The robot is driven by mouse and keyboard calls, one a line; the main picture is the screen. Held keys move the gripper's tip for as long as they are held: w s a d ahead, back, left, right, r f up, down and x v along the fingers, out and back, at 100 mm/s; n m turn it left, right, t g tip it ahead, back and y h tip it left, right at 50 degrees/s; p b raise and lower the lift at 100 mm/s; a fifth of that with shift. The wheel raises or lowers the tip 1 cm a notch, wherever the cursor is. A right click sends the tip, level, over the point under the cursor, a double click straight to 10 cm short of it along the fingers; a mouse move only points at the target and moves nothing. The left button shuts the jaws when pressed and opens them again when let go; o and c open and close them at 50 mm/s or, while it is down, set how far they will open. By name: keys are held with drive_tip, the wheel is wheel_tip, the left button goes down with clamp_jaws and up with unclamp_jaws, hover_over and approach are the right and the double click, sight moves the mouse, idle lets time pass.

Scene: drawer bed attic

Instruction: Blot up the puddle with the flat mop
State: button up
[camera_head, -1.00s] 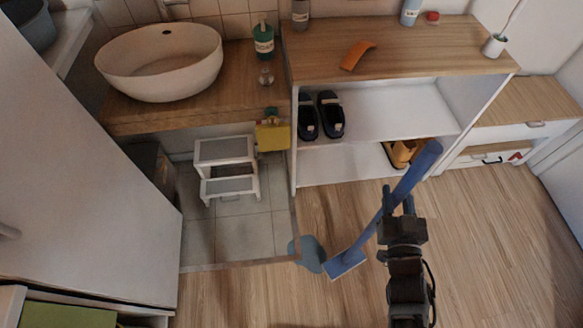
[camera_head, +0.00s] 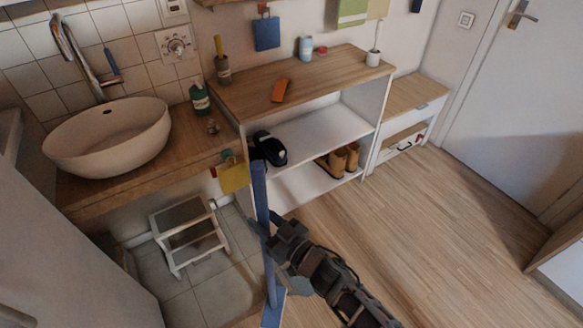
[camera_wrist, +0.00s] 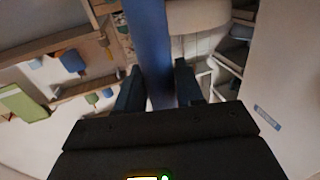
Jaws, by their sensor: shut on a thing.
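The flat mop has a long blue handle (camera_head: 259,185) that stands nearly upright in the head view. Its blue flat head (camera_head: 272,313) is at the bottom edge of the picture, partly cut off. My gripper (camera_head: 265,232) is shut on the handle. In the wrist view the handle (camera_wrist: 148,45) runs between my two fingers (camera_wrist: 158,88). The puddle (camera_head: 298,283) shows as a small grey-blue patch on the floor, just right of the mop head and partly hidden by my arm. I cannot tell whether the head touches it.
A white step stool (camera_head: 190,232) stands on grey tiles under the basin counter (camera_head: 100,188). An open white shelf (camera_head: 325,140) with shoes stands behind the mop. A low drawer cabinet (camera_head: 412,95) is further right. The wooden floor (camera_head: 450,220) to the right is clear.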

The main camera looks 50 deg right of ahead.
drive_tip(key=w+d+r, duration=0.1)
drive_tip(key=d+r, duration=0.1)
drive_tip(key=d, duration=0.6)
drive_tip(key=w+d+r+p, duration=0.1)
drive_tip(key=w+d+r, duration=0.1)
drive_tip(key=d, duration=0.6)
drive_tip(key=shift+w+r+m+h, duration=0.2)
drive_tip(key=shift+m+h, duration=0.1)
drive_tip(key=shift+h, duration=0.1)
drive_tip(key=shift+d+f, duration=0.15)
drive_tip(key=shift+f, duration=0.1)
wheel_tip(320, 180, down, 6)
drive_tip(key=b, duration=0.7)
drive_tip(key=shift+f, duration=0.25)
